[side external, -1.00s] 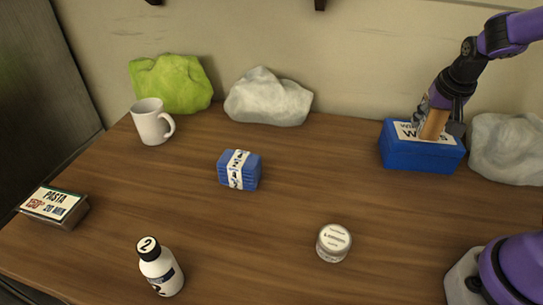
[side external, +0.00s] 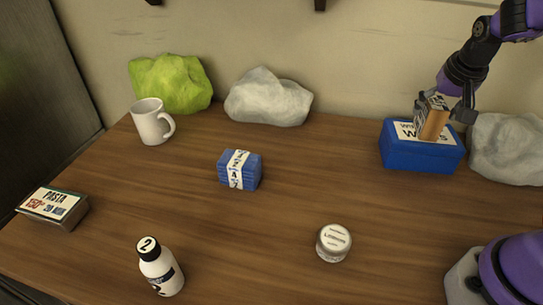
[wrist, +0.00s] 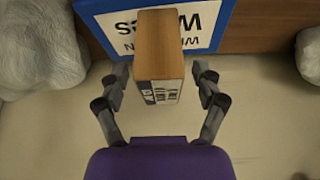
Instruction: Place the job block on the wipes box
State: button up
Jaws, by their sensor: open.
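The job block (side external: 434,122), wooden with a printed white label, stands upright on top of the blue wipes box (side external: 420,157) at the right back of the table. In the wrist view the block (wrist: 160,60) stands over the box's white label, with the blue box rim (wrist: 88,8) around it. My gripper (side external: 444,108) is open, just above and around the block's upper part. In the wrist view its fingers (wrist: 160,75) are on either side of the block, with a gap on each side.
A crumpled grey-white bundle (side external: 508,150) sits close at the box's right. A blue banded stack (side external: 240,170), a small jar (side external: 333,243), a bottle (side external: 161,268), a mug (side external: 151,122) and a pasta box (side external: 55,207) stand apart.

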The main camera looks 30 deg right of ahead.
jog(key=v, duration=0.8)
jog(key=s+a+f+n+t+y, duration=0.1)
jog(key=s+a+n, duration=0.1)
jog(key=a+n, duration=0.2)
jog(key=s+a+f+n+t+y, duration=0.1)
jog(key=a+n, duration=0.4)
jog(key=a, duration=0.6)
jog(key=shift+s+y, duration=0.6)
jog(key=shift+s, duration=0.55)
